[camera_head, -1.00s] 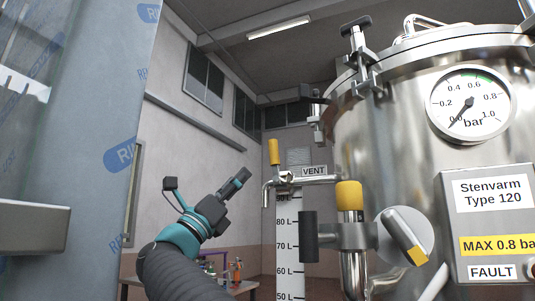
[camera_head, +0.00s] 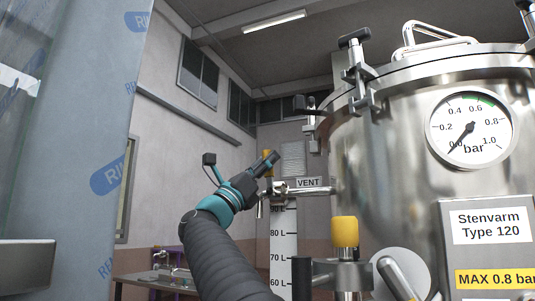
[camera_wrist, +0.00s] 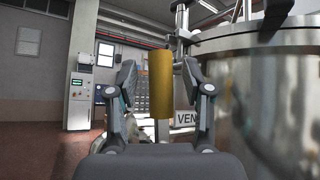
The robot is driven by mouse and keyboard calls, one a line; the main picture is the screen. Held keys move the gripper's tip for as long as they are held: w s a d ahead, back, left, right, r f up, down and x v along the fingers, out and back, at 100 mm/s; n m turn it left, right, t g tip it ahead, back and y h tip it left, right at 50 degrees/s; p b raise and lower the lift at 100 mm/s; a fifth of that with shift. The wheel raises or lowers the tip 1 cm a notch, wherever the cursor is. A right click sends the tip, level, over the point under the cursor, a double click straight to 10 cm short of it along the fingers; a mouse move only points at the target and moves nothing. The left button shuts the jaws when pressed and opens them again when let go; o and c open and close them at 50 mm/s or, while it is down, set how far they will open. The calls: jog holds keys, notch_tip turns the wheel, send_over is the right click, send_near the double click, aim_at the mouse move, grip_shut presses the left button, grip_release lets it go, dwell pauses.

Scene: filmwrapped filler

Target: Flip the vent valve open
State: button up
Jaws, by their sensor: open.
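The vent valve's yellow handle (camera_head: 267,155) stands upright on the pipe by the VENT label (camera_head: 308,182), at the left side of the steel tank. In the head view my gripper (camera_head: 270,160) overlaps the handle and hides part of it. In the wrist view the yellow handle (camera_wrist: 160,85) is upright between my two open fingers, with a visible gap on each side. I see no finger touching it. The valve body is mostly hidden behind my gripper in the wrist view.
The steel tank (camera_head: 390,170) fills the right, with a pressure gauge (camera_head: 471,126) near zero. A second yellow-capped fitting (camera_head: 345,232) stands below the vent pipe. A film-wrapped column (camera_head: 90,130) stands at the left. A table (camera_head: 150,279) is behind my arm.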

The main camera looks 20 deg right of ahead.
jog(key=shift+w+d+r, duration=0.1)
jog(key=shift+d+r, duration=0.3)
jog(key=shift+r, duration=0.05)
grip_shut()
